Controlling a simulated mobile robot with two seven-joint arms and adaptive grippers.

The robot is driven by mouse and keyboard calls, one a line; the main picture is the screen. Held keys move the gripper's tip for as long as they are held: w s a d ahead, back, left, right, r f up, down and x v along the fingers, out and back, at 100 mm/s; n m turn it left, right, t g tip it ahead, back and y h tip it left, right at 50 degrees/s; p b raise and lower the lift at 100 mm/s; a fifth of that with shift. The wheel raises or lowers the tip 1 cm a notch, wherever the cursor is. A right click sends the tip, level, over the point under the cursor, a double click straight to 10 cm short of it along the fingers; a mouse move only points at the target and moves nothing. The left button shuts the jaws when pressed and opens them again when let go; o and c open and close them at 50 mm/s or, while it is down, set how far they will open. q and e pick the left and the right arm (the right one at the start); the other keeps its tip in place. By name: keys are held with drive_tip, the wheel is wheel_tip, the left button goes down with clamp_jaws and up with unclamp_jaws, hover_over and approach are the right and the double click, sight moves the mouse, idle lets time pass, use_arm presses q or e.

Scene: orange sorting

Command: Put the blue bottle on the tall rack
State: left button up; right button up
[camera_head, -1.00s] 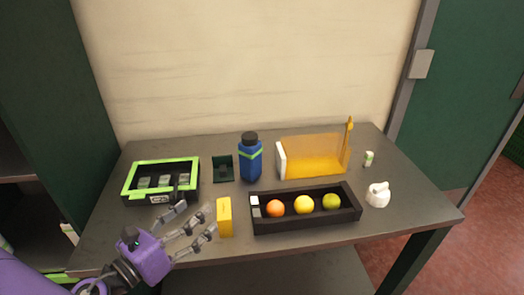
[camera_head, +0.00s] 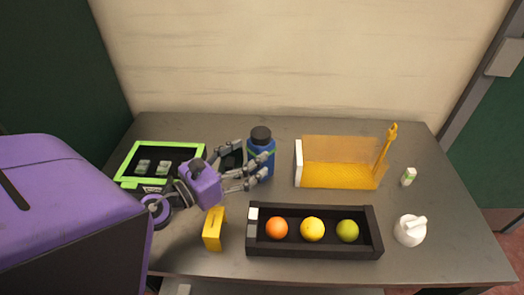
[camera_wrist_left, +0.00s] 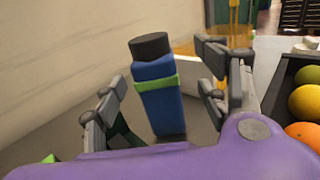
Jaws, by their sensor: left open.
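The blue bottle (camera_head: 262,160) stands upright on the table, with a black cap and a green band. My left gripper (camera_head: 245,168) is open beside it on its left, fingers pointing toward it. In the left wrist view the bottle (camera_wrist_left: 160,98) stands between the spread fingers, with a gap visible on each side; I cannot tell if anything touches it. Nothing in view is clearly the tall rack. My right gripper is not in view.
A black tray (camera_head: 315,250) with an orange, a yellow and a green fruit lies in front.

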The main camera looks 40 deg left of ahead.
sight(252, 148)
use_arm(q)
drive_tip(key=x, duration=0.1)
drive_tip(key=p+x, duration=0.1)
drive_tip(key=x, duration=0.3)
drive_tip(key=shift+w+a+r+p, duration=0.1)
drive_tip(key=shift+a+r+p, duration=0.15)
drive_tip(key=shift+a+p, duration=0.15)
drive_tip(key=shift+w+d+f, duration=0.1)
drive_tip(key=shift+w+f, duration=0.1)
drive_tip(key=shift+w, duration=0.15)
drive_tip(key=c, duration=1.6)
